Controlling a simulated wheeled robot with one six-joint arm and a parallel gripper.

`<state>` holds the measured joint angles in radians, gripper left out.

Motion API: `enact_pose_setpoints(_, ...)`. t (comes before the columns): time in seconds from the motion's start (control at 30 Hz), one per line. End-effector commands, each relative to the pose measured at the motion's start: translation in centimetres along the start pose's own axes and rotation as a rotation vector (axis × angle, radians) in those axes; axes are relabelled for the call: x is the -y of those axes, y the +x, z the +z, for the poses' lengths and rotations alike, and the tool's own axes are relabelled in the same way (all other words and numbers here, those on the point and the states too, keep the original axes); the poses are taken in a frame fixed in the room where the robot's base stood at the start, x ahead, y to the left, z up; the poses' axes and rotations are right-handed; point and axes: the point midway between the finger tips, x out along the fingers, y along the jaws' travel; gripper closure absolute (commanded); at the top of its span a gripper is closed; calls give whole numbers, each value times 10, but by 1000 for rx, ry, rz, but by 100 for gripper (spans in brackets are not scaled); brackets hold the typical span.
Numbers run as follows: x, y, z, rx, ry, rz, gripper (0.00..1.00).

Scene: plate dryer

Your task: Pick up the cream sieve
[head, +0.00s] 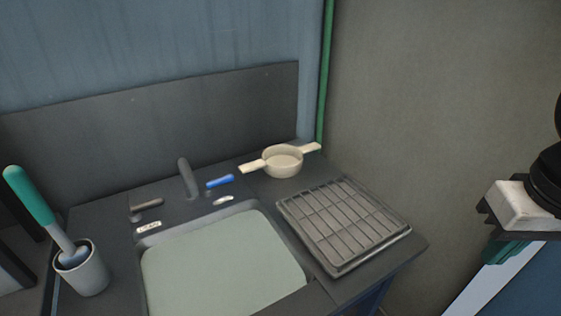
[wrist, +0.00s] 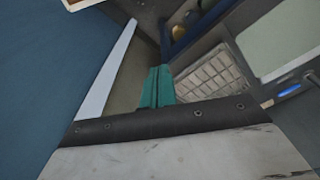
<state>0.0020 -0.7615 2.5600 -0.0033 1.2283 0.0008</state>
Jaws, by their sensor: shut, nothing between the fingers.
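The cream sieve (head: 282,163) is a round bowl with two flat handles sticking out left and right. It sits at the back of the dark counter in the head view, behind the drying rack and near the corner of the walls. I cannot make it out in the wrist view. My gripper (head: 506,252) is at the right edge of the head view, well apart from the sieve and off to the right of the counter. In the wrist view its teal fingers (wrist: 157,87) are together with nothing between them.
A grey slatted drying rack (head: 343,222) lies in front of the sieve; it also shows in the wrist view (wrist: 208,78). Left of it are a sink (head: 222,268), a faucet (head: 187,177) and a blue handle (head: 220,181). A cup (head: 83,274) holds a teal-handled brush (head: 30,196).

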Motion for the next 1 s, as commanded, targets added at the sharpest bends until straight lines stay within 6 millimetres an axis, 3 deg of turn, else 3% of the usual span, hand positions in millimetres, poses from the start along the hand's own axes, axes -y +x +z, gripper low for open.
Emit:
enact_pose_setpoints(0.37, 0, 0, 0, 0, 0, 0, 100)
enact_pose_setpoints(0.63, 6, 16, -8, 91, -30, -2, 28)
enact_pose_setpoints(0.73, 12, 20, -31, 151, -54, -4, 0)
enact_pose_setpoints(1.0, 42, 37, -135, 222, -134, -22, 0)
